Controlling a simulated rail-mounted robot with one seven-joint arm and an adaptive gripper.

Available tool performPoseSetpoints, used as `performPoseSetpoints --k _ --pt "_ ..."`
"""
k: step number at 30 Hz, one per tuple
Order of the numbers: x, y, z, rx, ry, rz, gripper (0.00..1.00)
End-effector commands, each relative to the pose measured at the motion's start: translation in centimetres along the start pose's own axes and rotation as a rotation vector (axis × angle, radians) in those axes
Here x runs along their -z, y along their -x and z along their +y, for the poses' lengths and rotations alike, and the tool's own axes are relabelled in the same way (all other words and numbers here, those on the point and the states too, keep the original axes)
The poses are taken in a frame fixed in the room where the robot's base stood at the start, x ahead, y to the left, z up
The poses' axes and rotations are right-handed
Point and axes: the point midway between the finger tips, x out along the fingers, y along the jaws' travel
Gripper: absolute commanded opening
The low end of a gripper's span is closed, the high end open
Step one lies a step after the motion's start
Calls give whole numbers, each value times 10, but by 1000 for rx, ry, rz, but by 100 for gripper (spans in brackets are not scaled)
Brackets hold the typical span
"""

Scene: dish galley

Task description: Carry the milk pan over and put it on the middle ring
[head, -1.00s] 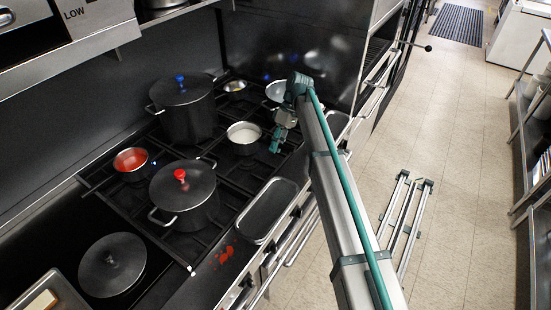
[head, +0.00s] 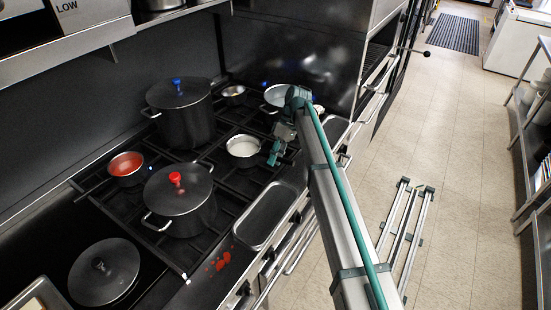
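The milk pan (head: 243,147), a small pan with white contents, is in the head view over the middle front part of the black hob (head: 218,168). It is level, between the red-knobbed pot and a pale-lidded pan. My gripper (head: 273,154) is at the pan's right side, where the handle would be. Its fingers and the handle are small and dark, but the pan moves along with it, so it appears shut on the handle. The pan hides whatever ring is beneath it. I cannot tell whether it touches the grate.
A red-knobbed pot (head: 180,205) is close in front-left; a blue-knobbed pot (head: 181,115) stands behind. A pan of red sauce (head: 126,165), a small pan (head: 234,92) and a pale-lidded pan (head: 275,95) surround the space. An empty tray (head: 264,216) lies at the front edge.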

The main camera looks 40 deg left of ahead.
Motion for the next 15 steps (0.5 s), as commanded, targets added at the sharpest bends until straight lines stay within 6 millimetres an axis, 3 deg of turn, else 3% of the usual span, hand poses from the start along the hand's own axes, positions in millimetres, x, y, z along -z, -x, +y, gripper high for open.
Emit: performPoseSetpoints --k 15 --pt "0 7 -1 0 0 0 43"
